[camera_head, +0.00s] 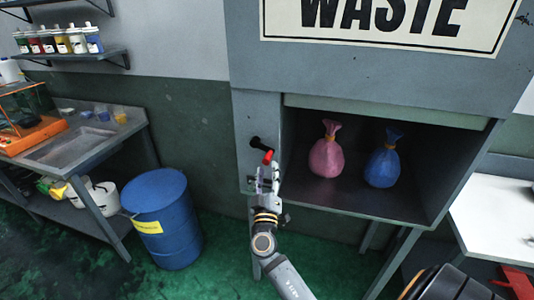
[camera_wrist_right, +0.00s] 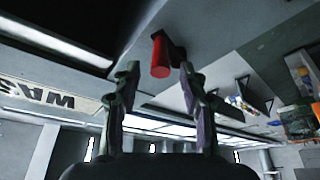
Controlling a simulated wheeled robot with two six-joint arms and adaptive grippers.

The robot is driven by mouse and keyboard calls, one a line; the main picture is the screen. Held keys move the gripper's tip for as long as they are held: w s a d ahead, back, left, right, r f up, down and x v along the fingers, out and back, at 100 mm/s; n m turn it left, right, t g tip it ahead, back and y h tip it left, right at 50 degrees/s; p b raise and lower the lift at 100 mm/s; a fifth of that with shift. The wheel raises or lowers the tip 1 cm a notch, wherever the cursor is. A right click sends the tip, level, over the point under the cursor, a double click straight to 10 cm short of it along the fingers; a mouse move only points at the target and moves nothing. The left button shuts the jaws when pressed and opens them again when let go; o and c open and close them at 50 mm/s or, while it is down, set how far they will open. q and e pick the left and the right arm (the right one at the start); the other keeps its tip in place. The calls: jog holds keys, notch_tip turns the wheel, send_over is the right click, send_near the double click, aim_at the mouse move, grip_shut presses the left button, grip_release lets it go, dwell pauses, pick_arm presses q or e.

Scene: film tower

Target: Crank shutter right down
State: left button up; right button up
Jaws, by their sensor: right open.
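The crank (camera_head: 262,148) is black with a red handle and sits on the grey panel left of the waste opening. Its red handle also shows in the right wrist view (camera_wrist_right: 160,57). The shutter (camera_head: 385,112) is a pale green strip along the top of the opening, which stands mostly uncovered. My right gripper (camera_head: 267,172) is just below the red handle. In the right wrist view its two fingers (camera_wrist_right: 160,78) are spread apart, with the handle ahead between their tips; whether they touch it I cannot tell. My left gripper is not in view.
A pink bag (camera_head: 326,155) and a blue bag (camera_head: 384,162) stand inside the opening. A blue barrel (camera_head: 165,220) stands on the green floor at left, beside a metal bench (camera_head: 75,145). A white table (camera_head: 495,215) is at right.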

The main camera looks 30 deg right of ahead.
aim_at(268, 158)
jog(key=p+x, duration=0.2)
jog(key=x, duration=0.3)
jog(key=shift+r, duration=0.2)
jog(key=shift+w+d, duration=0.35)
jog(key=shift+w, duration=0.05)
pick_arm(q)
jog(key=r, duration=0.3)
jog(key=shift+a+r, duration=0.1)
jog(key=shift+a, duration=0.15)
pick_arm(e)
grip_shut()
